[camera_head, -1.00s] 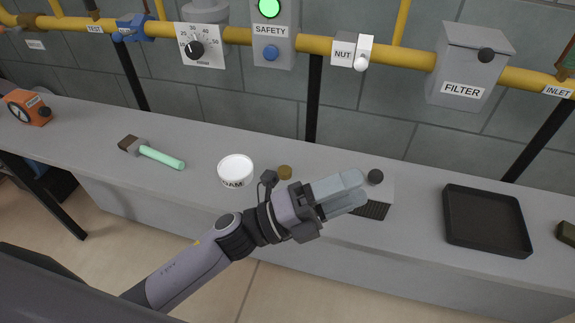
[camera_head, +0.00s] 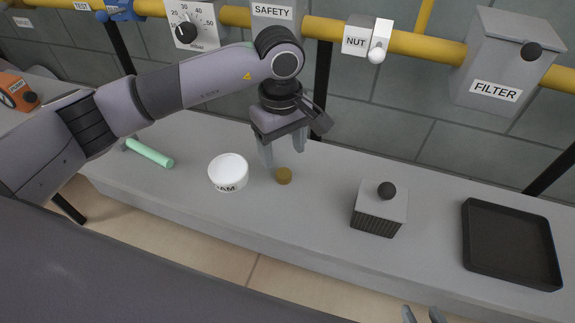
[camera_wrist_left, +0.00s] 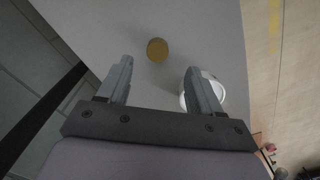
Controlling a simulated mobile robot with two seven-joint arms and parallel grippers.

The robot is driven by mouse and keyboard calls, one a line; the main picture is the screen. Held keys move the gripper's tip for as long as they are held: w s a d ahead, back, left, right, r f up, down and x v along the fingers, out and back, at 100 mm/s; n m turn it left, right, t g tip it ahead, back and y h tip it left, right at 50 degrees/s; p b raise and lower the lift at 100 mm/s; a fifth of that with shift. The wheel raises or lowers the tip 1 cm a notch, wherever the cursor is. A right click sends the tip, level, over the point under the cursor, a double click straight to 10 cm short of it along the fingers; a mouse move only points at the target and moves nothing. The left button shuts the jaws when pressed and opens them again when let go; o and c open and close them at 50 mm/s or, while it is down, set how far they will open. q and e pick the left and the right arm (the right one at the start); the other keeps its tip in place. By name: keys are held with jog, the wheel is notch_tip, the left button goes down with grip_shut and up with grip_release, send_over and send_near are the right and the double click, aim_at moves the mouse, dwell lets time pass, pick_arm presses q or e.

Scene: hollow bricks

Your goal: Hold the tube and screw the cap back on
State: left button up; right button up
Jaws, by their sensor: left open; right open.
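A small round brown-gold piece (camera_head: 284,176), which looks like the cap, lies on the grey bench. My left gripper (camera_head: 285,161) points down just above it, open and empty. In the left wrist view the cap (camera_wrist_left: 157,50) lies just beyond the gap between the open fingertips (camera_wrist_left: 157,66), with no contact visible. My right gripper (camera_head: 423,315) shows only its fingertips at the bottom edge, open and apart from everything. I cannot make out a tube for certain. A grey block (camera_head: 381,205) with a ribbed front and a black ball on top stands to the right.
A white tub (camera_head: 228,171) stands left of the cap, close to one left finger in the wrist view (camera_wrist_left: 207,92). A green handle (camera_head: 149,153) lies further left. A black tray (camera_head: 511,243) is at the right. Wall pipes and boxes rise behind the bench.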

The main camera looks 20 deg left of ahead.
aim_at(283, 173)
pick_arm(q)
jog(key=shift+w+a+r, duration=0.15)
jog(key=shift+w+a, duration=0.1)
jog(key=shift+s, duration=0.15)
jog(key=shift+f, duration=0.95)
jog(key=shift+d+f+p, duration=0.2)
jog(key=shift+f+p, duration=0.4)
jog(key=shift+f, duration=2.05)
jog(key=shift+c, duration=0.3)
